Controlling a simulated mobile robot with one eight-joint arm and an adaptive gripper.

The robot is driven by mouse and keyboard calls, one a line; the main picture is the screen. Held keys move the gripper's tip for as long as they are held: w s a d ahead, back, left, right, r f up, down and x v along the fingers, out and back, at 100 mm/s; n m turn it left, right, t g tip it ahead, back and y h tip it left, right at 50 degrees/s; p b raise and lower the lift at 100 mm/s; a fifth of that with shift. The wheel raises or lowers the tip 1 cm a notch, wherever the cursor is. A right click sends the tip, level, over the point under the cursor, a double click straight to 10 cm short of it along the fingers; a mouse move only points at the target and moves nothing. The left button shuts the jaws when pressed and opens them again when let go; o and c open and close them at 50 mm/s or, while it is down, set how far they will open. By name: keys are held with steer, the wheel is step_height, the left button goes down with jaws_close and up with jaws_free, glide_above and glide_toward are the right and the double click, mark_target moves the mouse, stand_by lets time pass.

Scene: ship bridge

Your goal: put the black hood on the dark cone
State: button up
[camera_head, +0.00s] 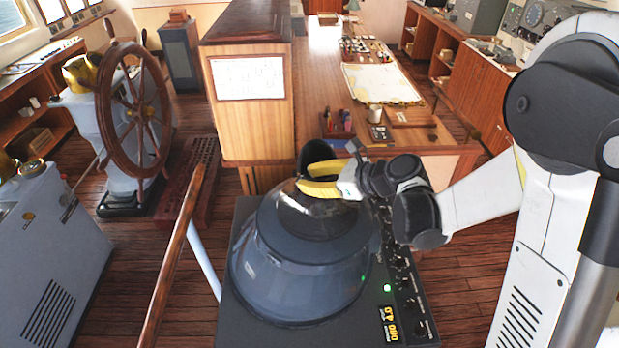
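The dark cone (290,275) is a wide blue-grey housing on a dark console in the lower middle. Its narrower top is dark and partly hidden under my gripper. The black hood (316,152) is a curved black piece just above the cone's top, partly hidden by my gripper. My gripper (308,180) reaches in from the right with its yellow fingers level. The fingers are apart with dark hood material between them, and it looks shut on the hood. Whether the hood's lower edge touches the cone is hidden.
The console's knob panel (408,290) lies right of the cone. A wooden handrail (172,255) stands close on the left, with a ship's wheel (133,110) beyond. A wooden cabinet (247,125) and a chart table (320,75) stand behind. Floor is clear at right.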

steer(key=b+v, duration=0.1)
steer(key=v, duration=0.9)
steer(key=w+d+r+m+t+h, duration=0.1)
steer(key=w+d+r+m+t, duration=0.1)
steer(key=r+m+t, duration=0.45)
steer(key=w+d+r+m+t+h, duration=0.1)
steer(key=w+d+r+m+t, duration=0.15)
steer(key=r+m, duration=0.65)
steer(key=s+d+r+m+t+h, duration=0.25)
steer(key=d+r+m+h, duration=0.25)
steer(key=d+m+h, duration=0.6)
steer(key=s+f+m+g+h, duration=0.1)
steer(key=s+f+m+g, duration=0.55)
steer(key=m, duration=0.75)
steer(key=s+a+f+m+g+y, duration=0.2)
steer(key=s+a+f+m, duration=0.1)
steer(key=s+f, duration=0.3)
steer(key=s+a+f+m+g+y, duration=0.1)
steer(key=s+a+f+m+g, duration=0.2)
steer(key=s+f, duration=0.4)
steer(key=shift+s+a+f+m+y, duration=0.4)
steer(key=shift+a+f+m, duration=0.15)
steer(key=shift+m, duration=0.5)
